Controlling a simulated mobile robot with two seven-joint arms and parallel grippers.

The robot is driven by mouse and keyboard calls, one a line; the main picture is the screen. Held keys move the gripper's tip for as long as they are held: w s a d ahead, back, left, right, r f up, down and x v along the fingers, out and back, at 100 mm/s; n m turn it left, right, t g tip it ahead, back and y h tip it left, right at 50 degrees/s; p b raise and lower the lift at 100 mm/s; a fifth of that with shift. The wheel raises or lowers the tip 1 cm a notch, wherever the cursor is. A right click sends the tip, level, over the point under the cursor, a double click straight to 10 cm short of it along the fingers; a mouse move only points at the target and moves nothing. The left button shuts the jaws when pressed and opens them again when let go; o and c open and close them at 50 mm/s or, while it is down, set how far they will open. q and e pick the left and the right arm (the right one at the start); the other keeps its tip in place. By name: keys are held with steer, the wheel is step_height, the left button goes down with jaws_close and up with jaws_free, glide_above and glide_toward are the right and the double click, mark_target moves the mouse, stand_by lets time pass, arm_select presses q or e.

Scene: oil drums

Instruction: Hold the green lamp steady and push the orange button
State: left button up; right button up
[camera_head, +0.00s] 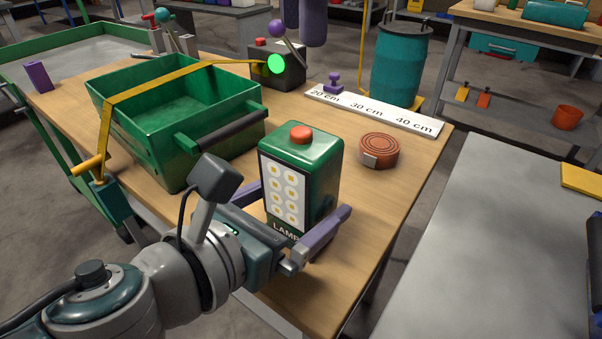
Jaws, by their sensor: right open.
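The green lamp (325,175), a boxy green case with a white front panel of yellow lights, stands upright on the wooden table. The orange button (301,133) is on its top and stands proud.
A green crate (150,146) with a dark handle stands left of the lamp. A coiled orange tape (379,149) lies to its right. Behind are a white ruler board (410,121), a dark box (290,73) with a lever, and a teal drum (398,65). A grey table (490,230) is at right.

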arm_select(q)
steer(key=shift+w, duration=0.1)
steer(key=shift+c, duration=0.4)
steer(key=c, duration=1.4)
arm_select(e)
steer(key=shift+c, duration=0.2)
arm_select(q)
steer(key=shift+c, duration=0.2)
arm_select(e)
jaws_close()
stand_by(0.4)
